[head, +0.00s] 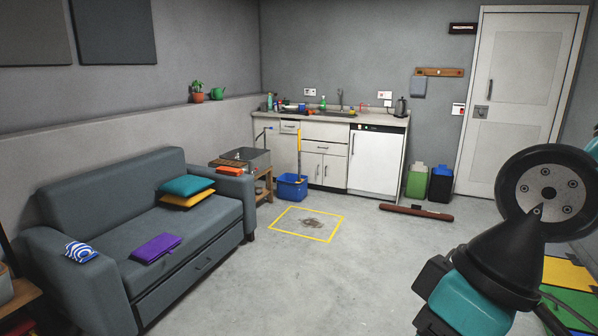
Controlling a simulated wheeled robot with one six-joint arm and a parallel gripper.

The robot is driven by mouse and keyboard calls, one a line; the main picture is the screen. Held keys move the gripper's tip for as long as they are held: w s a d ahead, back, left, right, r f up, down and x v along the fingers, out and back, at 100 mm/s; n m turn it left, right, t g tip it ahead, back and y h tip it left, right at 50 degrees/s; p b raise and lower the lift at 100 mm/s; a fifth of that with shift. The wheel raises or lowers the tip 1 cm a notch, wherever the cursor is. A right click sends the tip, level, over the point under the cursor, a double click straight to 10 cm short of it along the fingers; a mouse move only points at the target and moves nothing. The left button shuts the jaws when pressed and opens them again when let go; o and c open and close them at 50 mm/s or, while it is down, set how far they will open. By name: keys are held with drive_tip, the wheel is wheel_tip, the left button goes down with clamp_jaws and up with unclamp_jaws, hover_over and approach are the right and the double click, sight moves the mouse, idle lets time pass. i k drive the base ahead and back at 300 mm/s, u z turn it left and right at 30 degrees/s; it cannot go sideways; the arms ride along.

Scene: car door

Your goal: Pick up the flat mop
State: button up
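A blue bucket (290,188) stands on the floor in front of the sink cabinets. An upright stick with a yellow upper part (299,143) rises from the bucket or just behind it. It looks like the mop's handle, but its lower end is hidden and I see no flat mop head. My arm fills the lower right, with a black round joint and a teal link. The finger end of my gripper is not visible, and nothing held shows.
A yellow floor outline (318,215) surrounds a dark stain (312,223). A grey sofa (185,225) takes up the left. A long brown roll (416,213) lies before green (417,183) and black (440,185) bins. The middle floor is clear.

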sight(300, 181)
drive_tip(key=z, duration=0.25)
drive_tip(key=i, duration=1.75)
drive_tip(key=z, duration=0.45)
drive_tip(key=i, duration=4.05)
drive_tip(key=u, duration=0.85)
drive_tip(key=i, duration=2.05)
drive_tip(key=u, duration=0.65)
drive_tip(key=i, duration=0.45)
drive_tip(key=u, duration=0.05)
